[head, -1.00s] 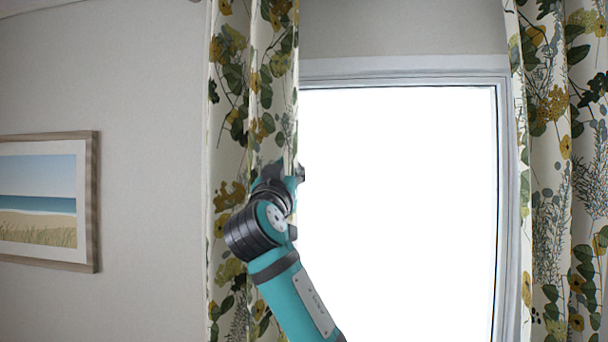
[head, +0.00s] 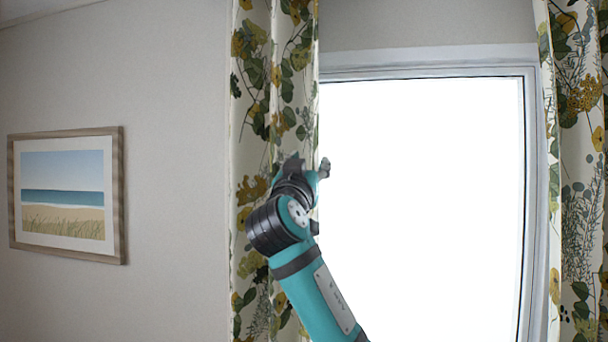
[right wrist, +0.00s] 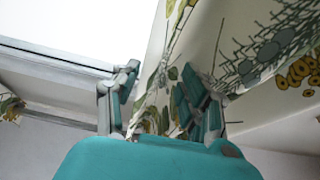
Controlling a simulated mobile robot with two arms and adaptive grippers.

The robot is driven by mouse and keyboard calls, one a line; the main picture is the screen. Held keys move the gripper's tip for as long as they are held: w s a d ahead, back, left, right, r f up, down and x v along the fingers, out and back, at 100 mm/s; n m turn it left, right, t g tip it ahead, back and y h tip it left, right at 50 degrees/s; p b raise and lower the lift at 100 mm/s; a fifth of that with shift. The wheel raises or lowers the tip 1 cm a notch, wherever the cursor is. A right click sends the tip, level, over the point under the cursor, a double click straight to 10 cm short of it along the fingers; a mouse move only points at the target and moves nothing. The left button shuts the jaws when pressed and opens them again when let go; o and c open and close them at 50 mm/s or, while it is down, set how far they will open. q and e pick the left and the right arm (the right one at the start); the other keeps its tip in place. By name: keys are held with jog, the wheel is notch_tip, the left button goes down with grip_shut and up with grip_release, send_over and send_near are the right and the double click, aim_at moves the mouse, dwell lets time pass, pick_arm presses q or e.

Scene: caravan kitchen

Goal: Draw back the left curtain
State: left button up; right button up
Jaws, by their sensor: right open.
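The left curtain (head: 252,120), white with yellow flowers and green leaves, hangs gathered in a narrow bunch at the left side of the bright window (head: 420,200). My right gripper (head: 309,170) is at the curtain's inner edge, about mid-height in the head view, and its jaws are open. In the right wrist view my right gripper (right wrist: 162,103) has its fingers spread, with the edge of the curtain (right wrist: 155,85) showing between them. I cannot tell whether either finger touches the cloth. My left gripper is not in view.
The right curtain (head: 580,150) hangs at the window's right side. A framed beach picture (head: 62,195) is on the wall left of the left curtain. The window between the curtains is uncovered.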

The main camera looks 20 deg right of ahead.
jog(key=v, duration=1.1)
jog(key=shift+s+f, duration=0.15)
jog(key=shift+s, duration=0.1)
jog(key=shift+a, duration=0.1)
